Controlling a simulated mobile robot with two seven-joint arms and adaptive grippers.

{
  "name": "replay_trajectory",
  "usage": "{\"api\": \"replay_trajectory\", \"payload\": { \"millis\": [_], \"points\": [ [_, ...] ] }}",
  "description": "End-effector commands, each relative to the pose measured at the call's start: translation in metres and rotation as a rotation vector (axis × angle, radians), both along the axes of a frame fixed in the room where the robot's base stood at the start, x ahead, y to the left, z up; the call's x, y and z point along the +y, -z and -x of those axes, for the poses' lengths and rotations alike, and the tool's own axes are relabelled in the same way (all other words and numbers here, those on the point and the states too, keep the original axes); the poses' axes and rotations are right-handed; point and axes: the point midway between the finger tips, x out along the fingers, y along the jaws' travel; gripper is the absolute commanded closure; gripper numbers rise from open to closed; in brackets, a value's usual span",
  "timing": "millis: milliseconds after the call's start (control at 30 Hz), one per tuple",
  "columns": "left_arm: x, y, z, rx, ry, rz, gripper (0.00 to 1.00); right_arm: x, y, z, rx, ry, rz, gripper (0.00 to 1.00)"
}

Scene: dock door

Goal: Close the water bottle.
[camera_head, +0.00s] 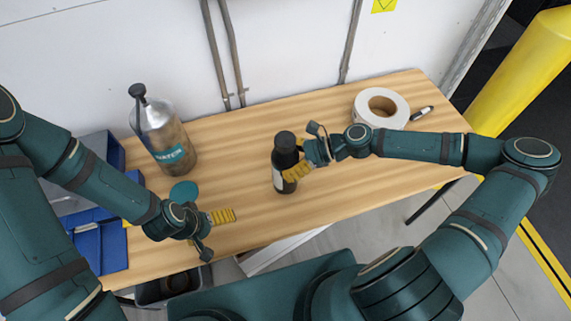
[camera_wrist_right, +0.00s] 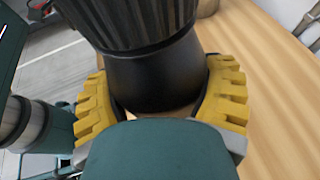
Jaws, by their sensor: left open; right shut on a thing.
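A silver bottle (camera_head: 158,130) with a teal label reading "WATER" stands at the left back of the table. A black top piece (camera_head: 138,90) is at its mouth; I cannot tell how it is seated. A black bottle (camera_head: 284,158) with a pale label stands near the table's middle. My right gripper (camera_head: 293,172) is shut on the black bottle, its yellow fingers on both sides below the ribbed black cap (camera_wrist_right: 125,22) in the right wrist view.
The wooden table (camera_head: 330,195) is clear between the two bottles. A white tape roll (camera_head: 361,108) and a dark marker (camera_head: 422,113) lie at the back right. Blue bins (camera_head: 98,220) stand at the left edge. A wall with pipes (camera_head: 228,60) is behind.

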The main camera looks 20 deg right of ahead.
Motion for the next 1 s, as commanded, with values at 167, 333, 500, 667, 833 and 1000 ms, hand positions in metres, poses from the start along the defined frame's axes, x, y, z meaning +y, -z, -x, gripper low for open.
{"api": "replay_trajectory", "payload": {
  "millis": [167,333,500,667,833,1000],
  "points": [
    [0.000,0.007,0.002,0.005,0.003,0.001,0.00,0.000,0.023,0.000,0.000,0.001,-0.002,1.00],
    [0.000,0.007,0.002,0.005,0.004,0.001,0.00,0.000,0.025,0.000,0.000,0.000,0.000,1.00],
    [0.000,0.006,0.002,0.005,0.004,0.001,0.00,0.000,0.025,0.000,0.000,0.000,0.000,1.00],
    [0.000,0.007,0.002,0.005,0.004,0.001,0.00,0.000,0.028,0.000,0.001,0.000,0.000,0.10],
    [0.000,0.007,0.002,0.005,0.004,0.001,0.00,0.000,0.028,0.000,0.000,0.001,0.000,0.00],
    [0.000,0.007,0.002,0.005,0.004,0.000,0.00,0.000,0.027,0.000,0.000,0.001,0.000,0.00]
  ]
}}
